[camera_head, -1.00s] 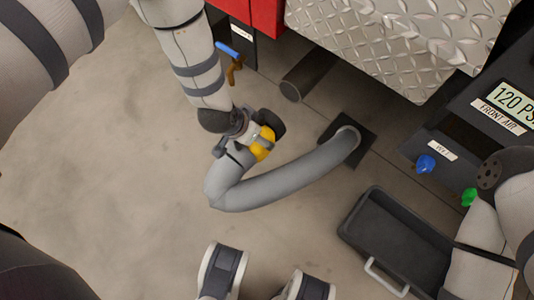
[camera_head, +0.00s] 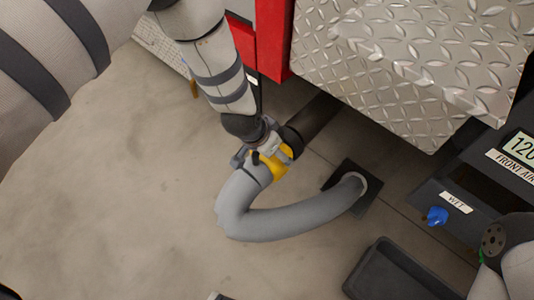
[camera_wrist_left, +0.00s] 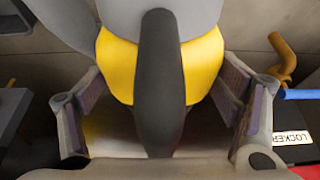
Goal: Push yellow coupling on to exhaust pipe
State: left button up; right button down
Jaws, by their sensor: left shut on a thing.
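The yellow coupling (camera_head: 279,166) is on the end of the bent grey hose (camera_head: 275,224). My left gripper (camera_head: 266,150) is shut on the coupling and partly hides it in the head view. In the left wrist view the coupling (camera_wrist_left: 205,68) sits between the two fingers, with a dark curved handle (camera_wrist_left: 160,85) in front of it. The dark exhaust pipe (camera_head: 314,116) comes out from under the truck, and its open end is right at the coupling. I cannot tell whether the coupling is around the pipe or only against it.
The diamond-plate step (camera_head: 390,60) and red truck side (camera_head: 274,38) overhang the pipe. The hose runs to a dark floor plate (camera_head: 371,199). A black tray (camera_head: 395,275) lies at the lower right, near a blue knob (camera_head: 437,216).

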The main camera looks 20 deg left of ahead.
pick_arm(q)
jog(key=shift+w+d+r, duration=0.1)
jog(key=shift+w, duration=0.3)
dwell(0.4)
jog(key=shift+p, duration=0.35)
dwell(0.7)
jog(key=shift+w+d, duration=0.15)
jog(key=shift+w, duration=0.25)
dwell(0.7)
jog(key=o, duration=1.8)
jog(key=shift+o, duration=0.2)
jog(key=shift+s, duration=0.1)
